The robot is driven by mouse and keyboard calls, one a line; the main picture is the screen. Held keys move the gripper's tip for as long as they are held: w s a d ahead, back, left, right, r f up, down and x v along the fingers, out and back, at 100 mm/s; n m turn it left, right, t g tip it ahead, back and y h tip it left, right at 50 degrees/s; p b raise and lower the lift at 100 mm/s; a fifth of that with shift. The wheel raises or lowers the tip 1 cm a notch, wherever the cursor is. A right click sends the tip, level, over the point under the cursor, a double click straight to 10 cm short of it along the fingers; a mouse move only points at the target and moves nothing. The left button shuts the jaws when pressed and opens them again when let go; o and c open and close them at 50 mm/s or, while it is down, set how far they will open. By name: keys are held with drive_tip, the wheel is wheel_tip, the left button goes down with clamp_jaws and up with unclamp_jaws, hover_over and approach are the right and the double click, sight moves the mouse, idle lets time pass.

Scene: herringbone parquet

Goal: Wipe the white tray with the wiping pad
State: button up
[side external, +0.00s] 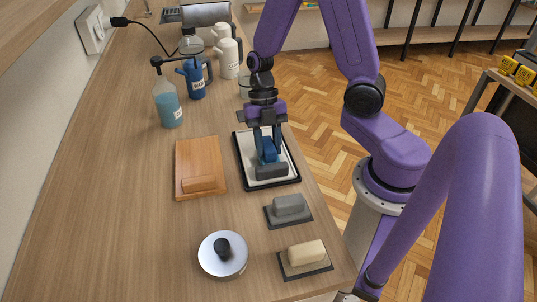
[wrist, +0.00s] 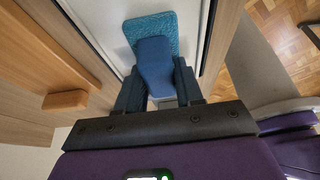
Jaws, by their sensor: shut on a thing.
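The white tray (side external: 247,149) has a black rim and lies flat near the counter's right edge. Its pale surface also shows in the wrist view (wrist: 106,32). My gripper (side external: 266,143) is over the tray, shut on the blue handle of the wiping pad (side external: 267,155). In the wrist view, the pad (wrist: 170,24) has a textured teal face beyond the handle, between my fingers. A dark grey block shape shows at the pad's near end in the side view; I cannot tell whether it belongs to the pad. Contact with the tray is hard to judge.
A wooden board (side external: 196,157) with a block lies left of the tray. A grey block (side external: 289,204), a cream block (side external: 306,252) and a round silver lid (side external: 208,259) are nearer. A spray bottle (side external: 167,107) and blue jug (side external: 195,81) stand behind. Counter at front left is clear.

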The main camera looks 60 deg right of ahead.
drive_tip(key=shift+s, duration=0.1)
drive_tip(key=shift+w+d, duration=1.95)
drive_tip(key=shift+w, duration=0.05)
drive_tip(key=shift+w+d, duration=1.95)
drive_tip(key=shift+w+a, duration=0.1)
drive_tip(key=shift+w+a, duration=0.9)
